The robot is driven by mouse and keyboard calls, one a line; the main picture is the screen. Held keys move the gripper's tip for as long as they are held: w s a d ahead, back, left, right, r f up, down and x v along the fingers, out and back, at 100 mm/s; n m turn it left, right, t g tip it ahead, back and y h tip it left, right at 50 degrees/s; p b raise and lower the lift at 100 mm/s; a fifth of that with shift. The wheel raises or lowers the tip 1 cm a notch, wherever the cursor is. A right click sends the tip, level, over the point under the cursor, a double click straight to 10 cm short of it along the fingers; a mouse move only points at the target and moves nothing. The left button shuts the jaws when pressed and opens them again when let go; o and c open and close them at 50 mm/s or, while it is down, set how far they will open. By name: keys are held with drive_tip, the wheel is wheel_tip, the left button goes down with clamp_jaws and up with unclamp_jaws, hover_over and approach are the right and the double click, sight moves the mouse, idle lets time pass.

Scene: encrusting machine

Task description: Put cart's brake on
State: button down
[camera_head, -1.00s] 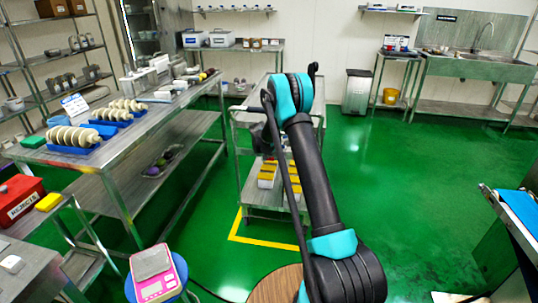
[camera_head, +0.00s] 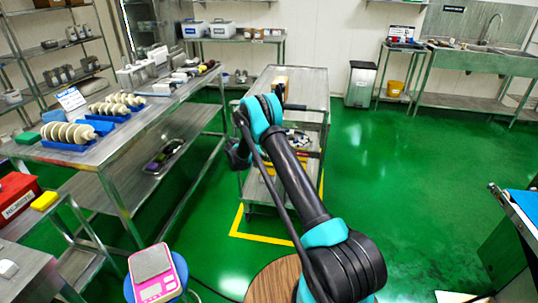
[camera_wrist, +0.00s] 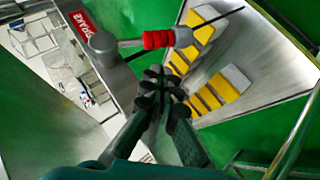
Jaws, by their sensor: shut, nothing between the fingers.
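The metal cart (camera_head: 308,95) stands mid-floor within a yellow floor outline, partly hidden by my arm. In the wrist view its edge carries a red BRAKE label (camera_wrist: 84,30). Next to the label are a grey round knob (camera_wrist: 103,44) and the brake lever's red grip (camera_wrist: 158,40), with a thin dark rod. My gripper (camera_wrist: 162,82) is shut and empty, its dark fingertips just below the red grip in the picture. I cannot tell whether they touch it. In the head view my arm hides the fingertips.
Yellow-and-white blocks (camera_wrist: 210,97) lie on a cart shelf. A long steel table (camera_head: 120,150) with trays of dough rings stands left of the cart. A round wooden stool (camera_head: 272,283) is in front. Green floor is clear to the right.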

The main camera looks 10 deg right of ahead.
drive_tip(key=shift+s+d+f, duration=0.2)
drive_tip(key=shift+d+f, duration=0.45)
drive_tip(key=shift+f, duration=0.25)
drive_tip(key=shift+s+d+f, duration=0.25)
drive_tip(key=shift+d+f, duration=0.4)
drive_tip(key=shift+f, duration=0.25)
drive_tip(key=shift+s+d+f, duration=0.2)
drive_tip(key=shift+d+f, duration=0.45)
drive_tip(key=shift+f, duration=0.25)
